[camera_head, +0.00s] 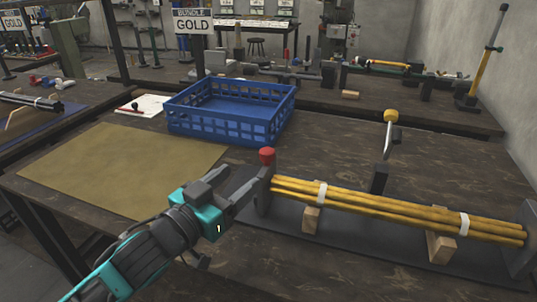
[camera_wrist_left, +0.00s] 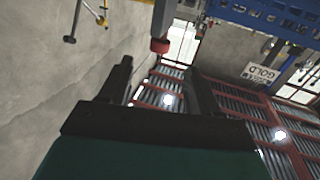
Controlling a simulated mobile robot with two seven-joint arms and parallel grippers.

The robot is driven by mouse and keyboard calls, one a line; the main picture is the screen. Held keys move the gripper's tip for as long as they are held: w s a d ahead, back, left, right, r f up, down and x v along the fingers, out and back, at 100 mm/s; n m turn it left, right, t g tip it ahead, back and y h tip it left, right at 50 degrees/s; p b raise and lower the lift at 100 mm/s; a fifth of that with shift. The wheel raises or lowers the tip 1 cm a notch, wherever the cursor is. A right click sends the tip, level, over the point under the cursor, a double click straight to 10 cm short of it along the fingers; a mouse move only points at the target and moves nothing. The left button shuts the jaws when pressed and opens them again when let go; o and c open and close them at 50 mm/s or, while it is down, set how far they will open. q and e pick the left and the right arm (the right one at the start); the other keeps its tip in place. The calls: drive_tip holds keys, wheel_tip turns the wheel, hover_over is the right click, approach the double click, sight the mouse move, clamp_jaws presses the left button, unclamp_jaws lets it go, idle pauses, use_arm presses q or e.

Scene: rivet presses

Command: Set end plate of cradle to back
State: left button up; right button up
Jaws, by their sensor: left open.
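The cradle (camera_head: 375,245) is a long dark base on the table, with a bundle of gold rods (camera_head: 385,208) held by white bands and resting on wooden blocks. Its left end plate (camera_head: 263,199) is dark and upright, topped by a red knob (camera_head: 267,155); the far right plate (camera_head: 526,238) stands at the other end. My left gripper (camera_head: 250,183) is open, its fingers close to the left end plate below the red knob; contact cannot be told. In the left wrist view the red knob (camera_wrist_left: 160,46) shows beyond and between the open fingers. My right gripper is out of view.
A clamp lever with a yellow knob (camera_head: 391,116) rises behind the rods. A blue crate (camera_head: 232,132) stands behind my gripper, and a tan mat (camera_head: 120,168) lies left. A second bench (camera_head: 430,117) with similar fixtures is at the back.

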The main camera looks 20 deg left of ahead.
sight(262, 159)
use_arm(q)
drive_tip(key=x, duration=1.1)
drive_tip(key=shift+b, duration=0.3)
clamp_jaws()
drive_tip(key=shift+a, duration=0.1)
